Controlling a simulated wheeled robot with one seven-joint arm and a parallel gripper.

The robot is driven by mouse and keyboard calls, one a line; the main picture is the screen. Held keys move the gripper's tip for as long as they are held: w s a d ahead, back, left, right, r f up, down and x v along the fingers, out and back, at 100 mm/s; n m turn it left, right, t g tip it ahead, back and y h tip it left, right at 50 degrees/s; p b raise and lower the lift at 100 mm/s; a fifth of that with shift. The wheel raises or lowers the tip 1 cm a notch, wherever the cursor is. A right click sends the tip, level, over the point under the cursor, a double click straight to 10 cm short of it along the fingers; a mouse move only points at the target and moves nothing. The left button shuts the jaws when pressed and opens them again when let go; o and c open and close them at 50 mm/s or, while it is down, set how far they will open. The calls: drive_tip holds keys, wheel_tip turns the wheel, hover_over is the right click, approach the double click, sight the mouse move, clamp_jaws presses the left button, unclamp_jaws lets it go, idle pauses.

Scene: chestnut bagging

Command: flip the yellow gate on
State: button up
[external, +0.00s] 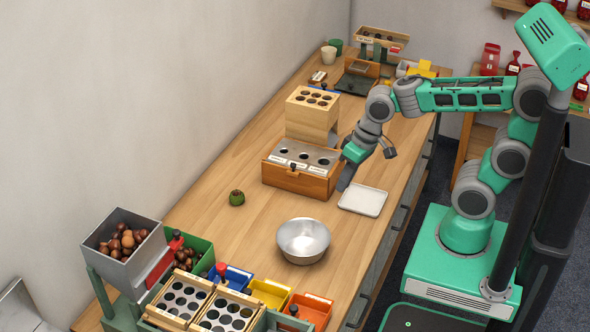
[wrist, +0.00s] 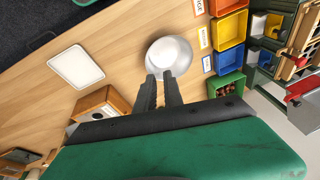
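A yellow bin (external: 270,292) stands in the row of coloured bins at the front of the sorting rack (external: 190,300); it also shows in the wrist view (wrist: 230,30). In the wrist view a small yellow part (wrist: 272,25) shows on the rack behind the bins; I cannot tell whether it is the gate or how it is set. My gripper (external: 345,176) is above the bench by the wooden box with holes, well away from the rack. Its two dark fingers (wrist: 158,77) are a little apart with nothing between them.
A metal bowl (external: 303,241) and a white tray (external: 363,200) lie on the bench. A hopper of chestnuts (external: 125,246) stands at the left end. A wooden box with holes (external: 301,182) is beside my gripper. The bench around the bowl is mostly clear.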

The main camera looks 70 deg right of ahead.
drive_tip(key=w+a+m, duration=0.1)
drive_tip(key=w+a, duration=0.1)
drive_tip(key=w+a+f+m+y, duration=0.1)
drive_tip(key=w+a, duration=0.1)
drive_tip(key=w+a+m+y, duration=0.1)
drive_tip(key=w+a, duration=0.1)
drive_tip(key=shift+w+a+f+g, duration=0.1)
drive_tip(key=shift+w+f+g, duration=0.15)
drive_tip(key=shift+f+g, duration=0.15)
clamp_jaws()
drive_tip(key=w+a+f+m+g+y, duration=0.2)
drive_tip(key=w+a+f+m+y, duration=0.1)
drive_tip(key=a+m, duration=0.2)
drive_tip(key=w+a+f+m+g+y, duration=0.2)
drive_tip(key=w+a+f+m+y, duration=0.1)
drive_tip(key=a+m, duration=0.3)
drive_tip(key=a+f+y+b, duration=0.1)
drive_tip(key=a, duration=0.1)
drive_tip(key=shift+w+a+f+y, duration=0.25)
drive_tip(key=shift+w+a+y, duration=0.05)
drive_tip(key=shift+w, duration=0.1)
drive_tip(key=shift+a, duration=0.1)
drive_tip(key=s+a+f+p, duration=0.1)
drive_tip(key=a+f, duration=0.2)
drive_tip(key=a, duration=0.8)
drive_tip(key=shift+s, duration=0.35)
